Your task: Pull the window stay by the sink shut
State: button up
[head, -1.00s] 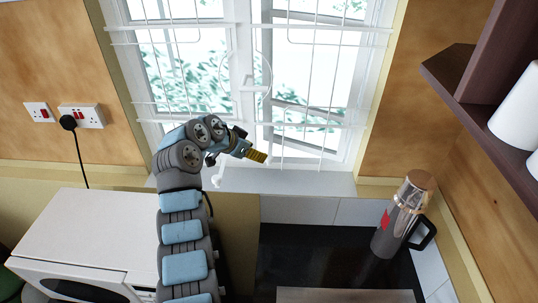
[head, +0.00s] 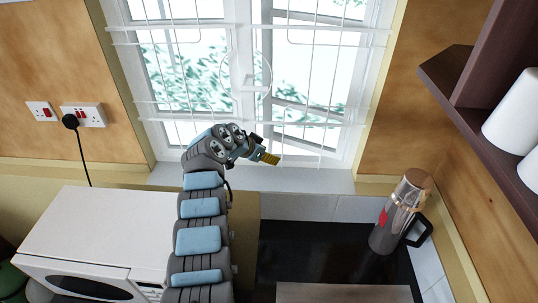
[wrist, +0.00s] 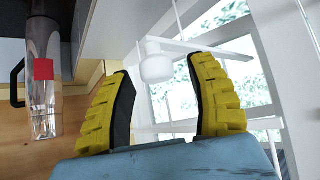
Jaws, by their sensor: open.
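A white knob-ended piece, which looks like the window stay (wrist: 156,66), shows in the wrist view with a thin white bar running from it toward the window frame. It appears in the gap between my yellow fingertips; I cannot tell how far beyond them it is. My gripper (head: 269,158) is open and empty, with its yellow fingers in front of the lower part of the window (head: 310,75). The fingers also show spread apart in the wrist view (wrist: 161,78). In the head view the knob is not visible, likely behind my arm.
White bars (head: 340,112) cross the window. A steel flask (head: 397,213) stands on the dark counter (head: 310,255) at right. A white microwave (head: 95,240) is at left, below a plugged socket (head: 84,116). A dark shelf (head: 480,110) juts out at upper right.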

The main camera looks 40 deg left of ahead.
jog(key=shift+w+d+f, duration=0.1)
jog(key=shift+w+f, duration=0.1)
jog(key=shift+f, duration=0.1)
grip_shut()
dwell(0.4)
